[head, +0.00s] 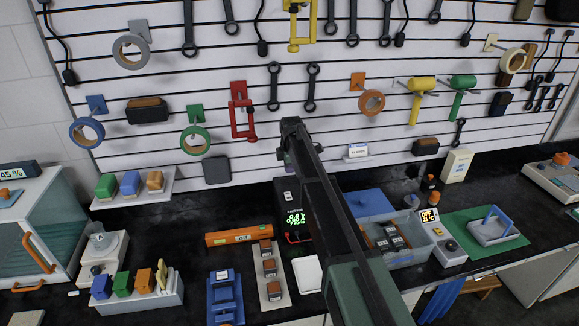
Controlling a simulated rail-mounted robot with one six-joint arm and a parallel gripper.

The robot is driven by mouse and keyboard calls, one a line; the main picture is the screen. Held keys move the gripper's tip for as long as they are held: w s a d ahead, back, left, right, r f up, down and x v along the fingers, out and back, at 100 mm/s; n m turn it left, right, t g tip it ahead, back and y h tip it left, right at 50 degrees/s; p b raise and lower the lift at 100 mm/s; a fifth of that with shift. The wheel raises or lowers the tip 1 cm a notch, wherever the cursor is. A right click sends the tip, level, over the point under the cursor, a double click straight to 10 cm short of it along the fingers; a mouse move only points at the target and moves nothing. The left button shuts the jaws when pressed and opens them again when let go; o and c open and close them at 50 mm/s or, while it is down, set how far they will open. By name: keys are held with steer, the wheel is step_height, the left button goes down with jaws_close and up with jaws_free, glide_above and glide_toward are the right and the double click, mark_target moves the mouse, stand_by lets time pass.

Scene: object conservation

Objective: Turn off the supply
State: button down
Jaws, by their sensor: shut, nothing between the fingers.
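The supply (290,196) is a black upright box on the bench at the centre, below the pegboard wall. Its green display is lit and reads about 0.8, with red marks below it. My arm crosses in front of its right side and hides part of it. I cannot make out its switch. My gripper (287,158) is at the arm's far end, above the supply and in front of the wall. It is small and dark, shut and empty, and seems apart from the supply.
An orange level (238,236) lies left of the supply. A strip with several brown-topped blocks (270,284) and a white pad (307,274) are in front. A clear bin (408,250) and a unit with an orange display (443,240) stand right. Tools hang behind.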

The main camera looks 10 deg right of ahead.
steer(key=shift+r, duration=0.35)
steer(key=shift+w, duration=0.7)
steer(key=b, duration=1.4)
glide_toward(288, 193)
steer(key=f, duration=0.7)
steer(key=shift+w+f, duration=0.25)
steer(key=shift+w, duration=0.15)
